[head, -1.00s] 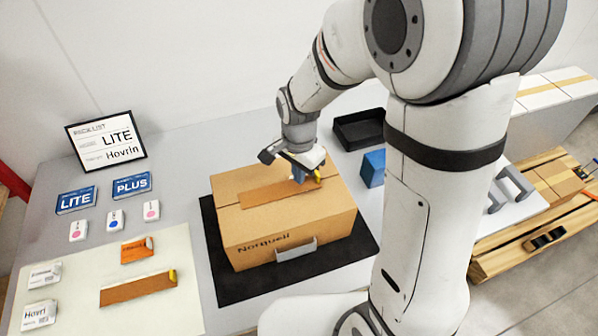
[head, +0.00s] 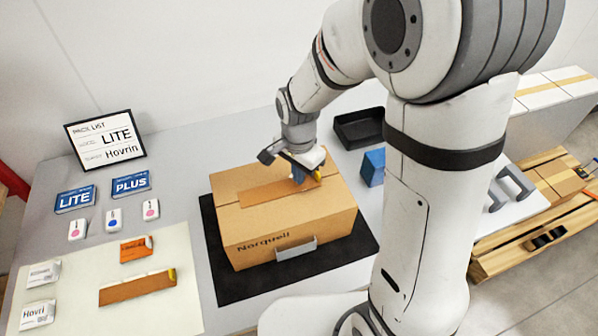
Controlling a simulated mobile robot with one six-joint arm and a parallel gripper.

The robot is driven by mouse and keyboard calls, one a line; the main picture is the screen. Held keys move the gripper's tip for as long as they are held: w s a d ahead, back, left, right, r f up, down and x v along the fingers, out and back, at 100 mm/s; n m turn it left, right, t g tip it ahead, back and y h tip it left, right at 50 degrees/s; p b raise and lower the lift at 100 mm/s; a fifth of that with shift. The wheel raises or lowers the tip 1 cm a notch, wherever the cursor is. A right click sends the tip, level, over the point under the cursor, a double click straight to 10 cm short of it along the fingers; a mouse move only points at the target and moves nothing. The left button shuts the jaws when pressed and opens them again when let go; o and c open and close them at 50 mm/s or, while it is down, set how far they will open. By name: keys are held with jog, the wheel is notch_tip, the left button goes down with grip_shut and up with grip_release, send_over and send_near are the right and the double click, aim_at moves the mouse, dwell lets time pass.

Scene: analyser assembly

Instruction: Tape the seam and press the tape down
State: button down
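A closed cardboard box (head: 240,230) marked Norquell stands on a black mat (head: 226,290). A brown tape strip (head: 262,194) lies along the middle of its top, over the seam. My gripper (head: 302,178) is at the right end of the strip, pointing down at the box top. A small blue piece and a yellow tab (head: 317,175) show at its tip. The fingers are too small and partly hidden, so I cannot tell whether they are open or shut. Another brown strip with a yellow end (head: 136,288) lies on the pale sheet at the left.
A pack list sign (head: 105,141), blue LITE (head: 75,198) and PLUS (head: 131,185) cards and several small tags stand left of the box. A black tray (head: 358,129) and a blue block (head: 373,167) are behind and right. My arm fills the right side.

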jog(key=shift+f+b, duration=0.4)
jog(key=shift+f, duration=0.1)
jog(key=shift+r, duration=0.15)
dwell(0.5)
jog(key=shift+r+p, duration=2.25)
jog(key=shift+r, duration=0.7)
jog(key=shift+d, duration=0.1)
jog(key=s+d+r+n+t+b, duration=0.2)
jog(key=s+d+r+n+t, duration=0.1)
jog(key=s+d+r+n, duration=0.6)
jog(key=s+d+r, duration=0.2)
jog(key=s+d, duration=0.1)
jog(key=s, duration=0.1)
jog(key=shift+r, duration=0.4)
jog(key=shift+w, duration=0.1)
